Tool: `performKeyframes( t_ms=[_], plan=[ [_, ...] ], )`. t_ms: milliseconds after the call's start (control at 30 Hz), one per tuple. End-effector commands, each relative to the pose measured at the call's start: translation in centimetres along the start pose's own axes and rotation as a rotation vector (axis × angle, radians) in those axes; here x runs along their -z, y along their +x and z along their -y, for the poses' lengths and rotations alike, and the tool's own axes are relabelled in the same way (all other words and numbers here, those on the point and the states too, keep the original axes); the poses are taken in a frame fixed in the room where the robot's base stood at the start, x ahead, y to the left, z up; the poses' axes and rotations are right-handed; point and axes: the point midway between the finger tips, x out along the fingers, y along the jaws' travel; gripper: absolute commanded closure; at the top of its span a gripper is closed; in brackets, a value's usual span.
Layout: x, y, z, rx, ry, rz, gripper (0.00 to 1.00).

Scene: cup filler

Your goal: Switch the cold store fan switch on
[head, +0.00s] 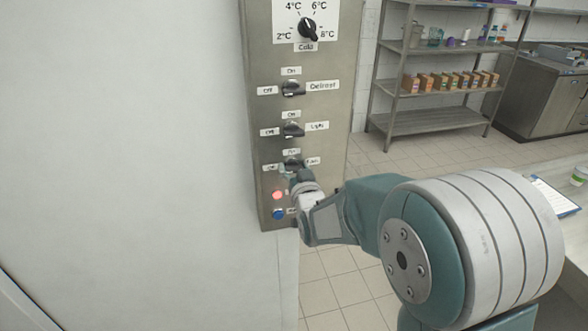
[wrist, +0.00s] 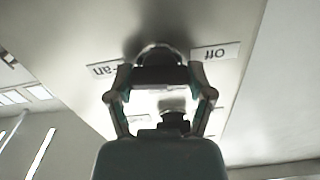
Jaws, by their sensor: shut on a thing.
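The fan switch (head: 293,162) is a dark rotary knob, the lowest of the three small knobs on the grey control panel (head: 330,70). Its labels On, Off and Fan surround it. My gripper (head: 291,173) reaches it from below right and covers part of it. In the wrist view, which is upside down, my gripper (wrist: 160,78) has its two fingers on either side of the dark knob (wrist: 158,60) and is shut on it. The Off label (wrist: 215,52) is right of it and the Fan label (wrist: 104,70) left. I cannot tell which way the knob points.
Above are the Light knob (head: 293,130), the Defrost knob (head: 292,89) and the temperature dial (head: 307,28). Below left are a lit red lamp (head: 277,195) and a blue button (head: 279,213). A shelf rack (head: 430,121) stands behind, with clear floor before it.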

Motion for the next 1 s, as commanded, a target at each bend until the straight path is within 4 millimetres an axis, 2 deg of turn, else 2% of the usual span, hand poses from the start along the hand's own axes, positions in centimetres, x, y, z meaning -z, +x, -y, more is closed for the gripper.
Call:
performKeyframes(
  t_ms=[1000],
  plan=[
    [-0.04, 0.1, -0.44, 0.001, 0.944, -0.004, 0.79]
  ],
)
